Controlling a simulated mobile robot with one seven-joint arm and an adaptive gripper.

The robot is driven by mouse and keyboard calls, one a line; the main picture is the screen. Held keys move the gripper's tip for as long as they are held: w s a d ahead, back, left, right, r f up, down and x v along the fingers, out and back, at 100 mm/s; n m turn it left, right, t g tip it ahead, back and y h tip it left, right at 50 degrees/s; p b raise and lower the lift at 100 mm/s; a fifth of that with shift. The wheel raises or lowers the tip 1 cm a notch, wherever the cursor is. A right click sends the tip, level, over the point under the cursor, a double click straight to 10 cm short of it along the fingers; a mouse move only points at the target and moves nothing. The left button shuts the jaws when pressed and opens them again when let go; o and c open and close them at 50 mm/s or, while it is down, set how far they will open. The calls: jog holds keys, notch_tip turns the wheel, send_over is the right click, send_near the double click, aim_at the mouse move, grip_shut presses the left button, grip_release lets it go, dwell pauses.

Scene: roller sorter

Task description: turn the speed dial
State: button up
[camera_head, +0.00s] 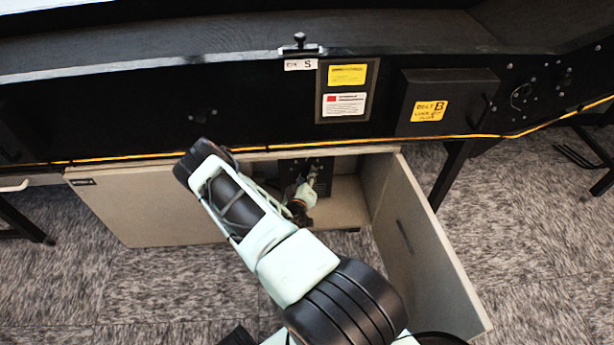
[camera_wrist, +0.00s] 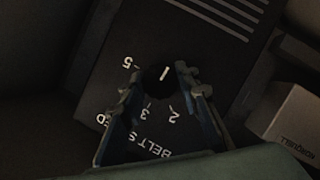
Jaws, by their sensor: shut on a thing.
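The speed dial (camera_wrist: 157,80) is a round black knob with a white pointer line, on a dark panel (camera_wrist: 215,45) with white numbers and the lettering "BELT S...". The numbers 5, 3 and 2 show around it. My gripper (camera_wrist: 157,88) is shut on the dial, with one finger on each side of it. In the head view my gripper (camera_head: 308,188) reaches into the open cabinet (camera_head: 345,205) below the black machine. The dial itself cannot be made out there. The number the pointer marks is not clear, and part of the lettering is hidden by the fingers.
The cabinet's right door (camera_head: 425,240) stands open toward me; its left front (camera_head: 150,205) is closed. A yellow-orange cable (camera_head: 400,138) runs along the machine's lower edge. A pale box (camera_wrist: 290,122) sits right of the panel in the wrist view.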

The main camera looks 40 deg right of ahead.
jog(key=shift+w, duration=0.1)
dwell(0.4)
jog(key=shift+h, duration=0.3)
jog(key=o, duration=1.2)
jog(key=shift+c, duration=0.2)
notch_tip(320, 180, up, 10)
